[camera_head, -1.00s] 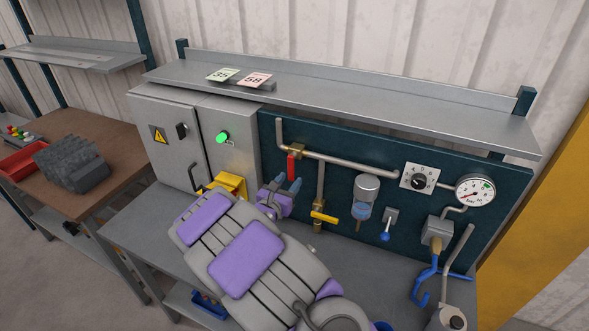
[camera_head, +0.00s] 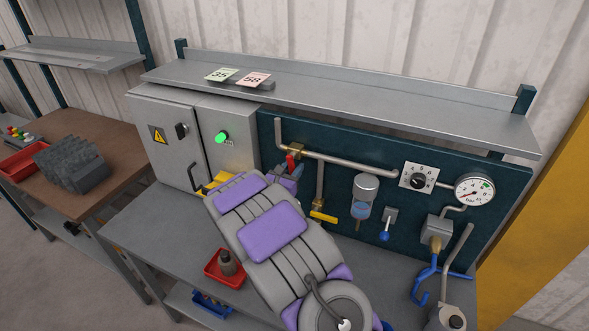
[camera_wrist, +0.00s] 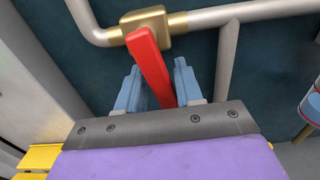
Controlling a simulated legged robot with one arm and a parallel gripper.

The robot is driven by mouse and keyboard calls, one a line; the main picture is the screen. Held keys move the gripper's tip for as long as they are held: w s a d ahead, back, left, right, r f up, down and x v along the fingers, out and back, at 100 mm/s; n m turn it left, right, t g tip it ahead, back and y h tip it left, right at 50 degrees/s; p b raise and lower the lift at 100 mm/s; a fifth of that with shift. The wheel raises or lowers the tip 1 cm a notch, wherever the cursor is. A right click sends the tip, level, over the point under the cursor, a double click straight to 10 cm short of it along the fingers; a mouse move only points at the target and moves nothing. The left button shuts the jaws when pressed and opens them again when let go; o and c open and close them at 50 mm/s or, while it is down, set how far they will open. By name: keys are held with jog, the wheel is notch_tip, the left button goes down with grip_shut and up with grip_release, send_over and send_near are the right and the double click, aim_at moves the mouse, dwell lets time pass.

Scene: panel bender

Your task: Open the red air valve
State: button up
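The red air valve handle (camera_wrist: 150,66) hangs down from a brass valve body (camera_wrist: 146,25) on the pipe in the wrist view. In the head view the red handle (camera_head: 291,162) shows only in part above my arm. My gripper (camera_wrist: 158,82) is open, with one blue-grey finger on each side of the handle. The handle's lower end is hidden behind the gripper's front edge. In the head view my gripper (camera_head: 287,175) is largely hidden by my arm.
A yellow-handled valve (camera_head: 323,216) is just right of my gripper. A glass-bowled filter (camera_head: 362,198), a dial (camera_head: 418,181) and a pressure gauge (camera_head: 475,190) are further right. The grey cabinet (camera_head: 172,140) stands left, and a shelf (camera_head: 340,95) runs above.

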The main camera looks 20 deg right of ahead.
jog(key=shift+a, duration=1)
jog(key=c, duration=0.3)
jog(key=shift+s+d+r, duration=0.15)
jog(key=shift+d, duration=0.1)
jog(key=c, duration=0.3)
jog(key=shift+d, duration=0.3)
grip_shut()
jog(key=shift+a, duration=0.15)
